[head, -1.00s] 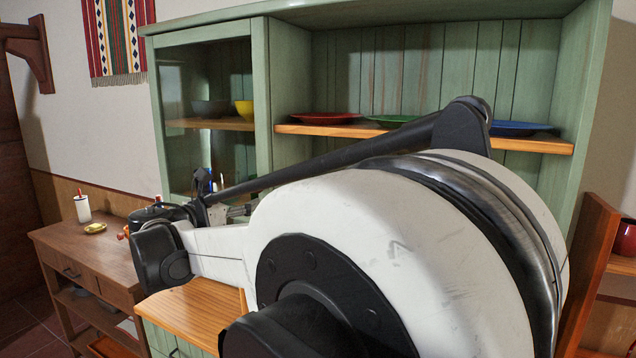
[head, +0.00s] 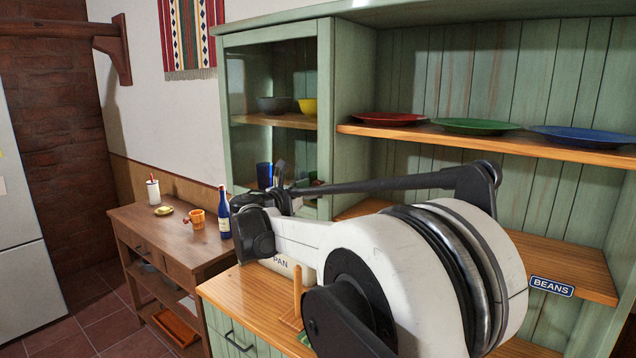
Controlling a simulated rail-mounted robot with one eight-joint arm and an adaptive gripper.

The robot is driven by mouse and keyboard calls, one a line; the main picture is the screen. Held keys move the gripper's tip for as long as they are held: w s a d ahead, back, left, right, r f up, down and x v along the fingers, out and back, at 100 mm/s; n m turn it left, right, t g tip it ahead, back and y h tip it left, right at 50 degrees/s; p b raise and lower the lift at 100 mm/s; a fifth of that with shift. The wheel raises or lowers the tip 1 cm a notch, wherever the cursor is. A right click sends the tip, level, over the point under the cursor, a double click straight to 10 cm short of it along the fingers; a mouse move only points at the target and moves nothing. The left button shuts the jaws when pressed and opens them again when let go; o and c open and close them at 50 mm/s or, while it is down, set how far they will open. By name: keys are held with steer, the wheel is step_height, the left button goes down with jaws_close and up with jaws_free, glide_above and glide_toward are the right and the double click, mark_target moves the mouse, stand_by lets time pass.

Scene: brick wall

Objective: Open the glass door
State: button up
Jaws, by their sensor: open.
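The glass door (head: 325,92) has a green wooden frame and forms the left upper part of the green cabinet. It looks shut. Through its glass I see a grey bowl (head: 273,104) and a yellow bowl (head: 308,106) on a shelf, and a blue cup (head: 264,175) lower down. My gripper (head: 288,178) is in front of the door's lower right part, mostly hidden behind my own wrist and arm. Its dark fingers are open, and I see nothing held. I cannot tell whether it touches the door. No handle on the door is clearly visible.
Red (head: 391,118), green (head: 476,126) and blue (head: 583,135) plates lie on the open shelf at right.

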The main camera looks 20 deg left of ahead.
steer(key=shift+x, duration=1.1)
steer(key=shift+c, duration=0.5)
jaws_close()
